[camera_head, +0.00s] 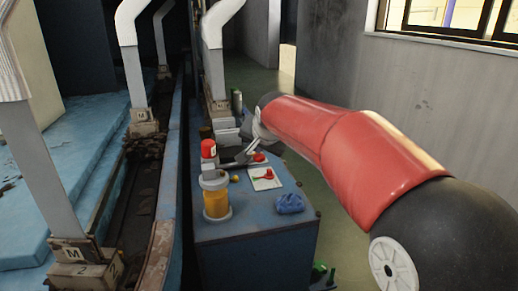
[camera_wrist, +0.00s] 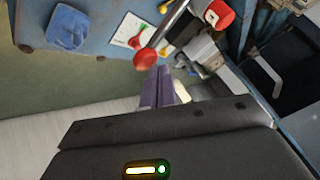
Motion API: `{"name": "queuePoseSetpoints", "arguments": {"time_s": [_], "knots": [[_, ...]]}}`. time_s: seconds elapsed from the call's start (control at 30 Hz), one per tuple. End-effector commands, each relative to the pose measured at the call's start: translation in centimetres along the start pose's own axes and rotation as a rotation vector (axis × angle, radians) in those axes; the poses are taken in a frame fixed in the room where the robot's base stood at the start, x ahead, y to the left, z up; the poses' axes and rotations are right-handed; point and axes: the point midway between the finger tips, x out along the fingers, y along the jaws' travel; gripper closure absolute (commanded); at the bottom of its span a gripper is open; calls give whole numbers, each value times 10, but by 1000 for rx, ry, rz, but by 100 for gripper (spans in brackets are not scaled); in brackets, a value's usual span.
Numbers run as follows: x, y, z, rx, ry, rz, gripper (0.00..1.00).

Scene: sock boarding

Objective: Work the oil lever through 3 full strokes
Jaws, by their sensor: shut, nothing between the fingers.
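The oil lever is a metal rod with a round red knob. In the head view the knob (camera_head: 259,157) shows above the bench top. My gripper (camera_wrist: 160,74) is shut and empty, its fingers close beside the knob; I cannot tell whether they touch it. In the head view my gripper is small and partly hidden by my arm. An amber oil jar (camera_head: 216,203) stands at the bench's front left.
A rail with white bent posts (camera_head: 132,70) runs along the left. Green floor lies right of the bench.

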Motion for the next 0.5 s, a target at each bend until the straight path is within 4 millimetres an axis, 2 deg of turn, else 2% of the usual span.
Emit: {"name": "queuePoseSetpoints", "arguments": {"time_s": [0.2,0.5], "knots": [[-11,-8,-8,0,2,0,100],[-12,-8,-9,0,2,0,100]]}}
